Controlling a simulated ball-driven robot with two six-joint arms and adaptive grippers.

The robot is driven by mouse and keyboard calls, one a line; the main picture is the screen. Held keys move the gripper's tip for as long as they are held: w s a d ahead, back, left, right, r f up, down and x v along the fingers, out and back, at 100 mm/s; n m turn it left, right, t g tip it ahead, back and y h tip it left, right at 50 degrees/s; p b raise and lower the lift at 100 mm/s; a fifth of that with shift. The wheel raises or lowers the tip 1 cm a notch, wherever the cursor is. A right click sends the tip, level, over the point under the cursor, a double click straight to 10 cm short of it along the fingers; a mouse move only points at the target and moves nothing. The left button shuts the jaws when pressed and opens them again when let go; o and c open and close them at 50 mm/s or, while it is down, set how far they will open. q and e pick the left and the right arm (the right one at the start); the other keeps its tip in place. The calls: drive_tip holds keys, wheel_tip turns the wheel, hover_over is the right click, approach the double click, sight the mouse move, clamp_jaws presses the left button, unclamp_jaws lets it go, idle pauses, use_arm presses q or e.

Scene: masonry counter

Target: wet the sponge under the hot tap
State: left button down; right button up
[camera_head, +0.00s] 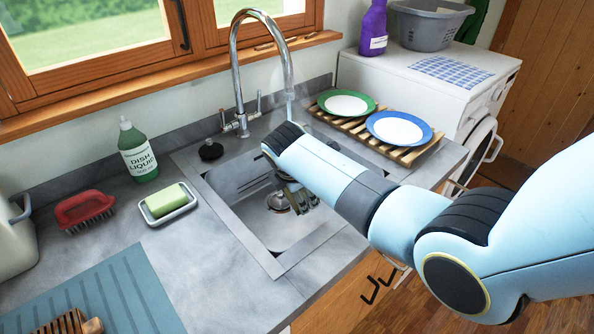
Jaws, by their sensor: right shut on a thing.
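The chrome tap (239,75) arches over the sink (238,182) from the back of the counter. It has a lever on each side, and I cannot tell which is hot. A pale streak of water (290,110) shows below the spout and passes behind my right arm. My right gripper (299,199) is low inside the basin, near the drain (277,202). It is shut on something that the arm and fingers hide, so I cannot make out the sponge. My left gripper is out of view.
Left of the sink are a green soap bar (164,200) on a dish, a red brush (85,209) and a dish liquid bottle (138,153). A black plug (210,150) lies behind the basin. Green (346,104) and blue (398,128) plates stand on a wooden rack at right.

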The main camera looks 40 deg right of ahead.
drive_tip(key=shift+s+a+r+p, duration=0.4)
drive_tip(key=shift+s+r+p, duration=0.3)
drive_tip(key=shift+p, duration=0.4)
drive_tip(key=shift+s+a+r, duration=0.6)
drive_tip(key=shift+s+r, duration=0.15)
drive_tip(key=shift+s, duration=0.1)
drive_tip(key=shift+s+a+r, duration=0.4)
drive_tip(key=shift+s+r, duration=0.15)
drive_tip(key=shift+r, duration=0.05)
